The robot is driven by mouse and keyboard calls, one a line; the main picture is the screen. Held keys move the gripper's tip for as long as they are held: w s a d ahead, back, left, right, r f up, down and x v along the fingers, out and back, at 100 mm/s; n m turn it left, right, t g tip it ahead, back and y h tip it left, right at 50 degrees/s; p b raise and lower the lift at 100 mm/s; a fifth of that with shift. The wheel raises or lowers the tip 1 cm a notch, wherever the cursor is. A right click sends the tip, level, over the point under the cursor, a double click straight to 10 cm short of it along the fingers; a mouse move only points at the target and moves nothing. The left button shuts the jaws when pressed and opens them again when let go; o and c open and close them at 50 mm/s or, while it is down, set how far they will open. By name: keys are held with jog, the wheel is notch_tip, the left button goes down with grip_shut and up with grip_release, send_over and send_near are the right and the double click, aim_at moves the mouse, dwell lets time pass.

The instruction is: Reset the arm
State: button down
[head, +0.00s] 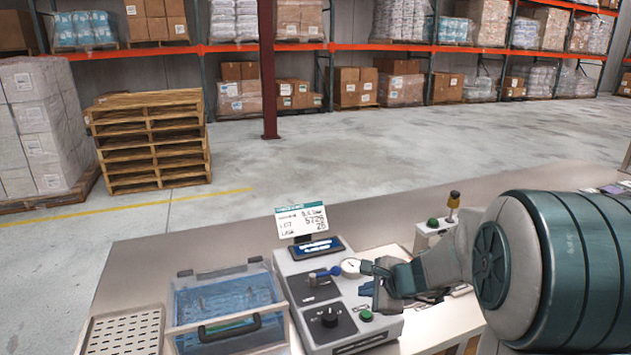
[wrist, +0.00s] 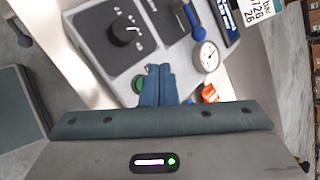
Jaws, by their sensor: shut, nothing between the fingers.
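My gripper (head: 372,284) is at the right end of the grey control box in the head view, with my arm reaching in from the right. In the wrist view the two blue fingers (wrist: 158,88) lie together, shut and empty. They are over the control box (head: 341,327), close to a green button (wrist: 138,84) that they partly cover. I cannot tell whether the fingertips touch the box.
The box carries a black knob (head: 329,317), a blue-handled lever (head: 325,272), a gauge (head: 350,267) and a display (head: 301,221). A clear blue bin (head: 190,321) and a perforated tray (head: 122,333) stand left. A post with an amber top (head: 453,203) stands behind my arm. Pallets (head: 150,140) stand beyond.

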jog(key=s+a+r+n+g+h, duration=0.1)
jog(key=s+a+r+n+g, duration=0.15)
jog(key=s+n, duration=0.55)
jog(key=s+a+r+n+g+h, duration=0.1)
jog(key=s+r+n, duration=0.2)
jog(key=s+n, duration=0.5)
jog(key=s+d+n+h, duration=0.2)
jog(key=s+d+h, duration=0.1)
jog(key=s, duration=0.5)
jog(key=shift+s+d+r+n, duration=0.2)
jog(key=shift+s+d+n, duration=0.15)
jog(key=shift+d, duration=0.55)
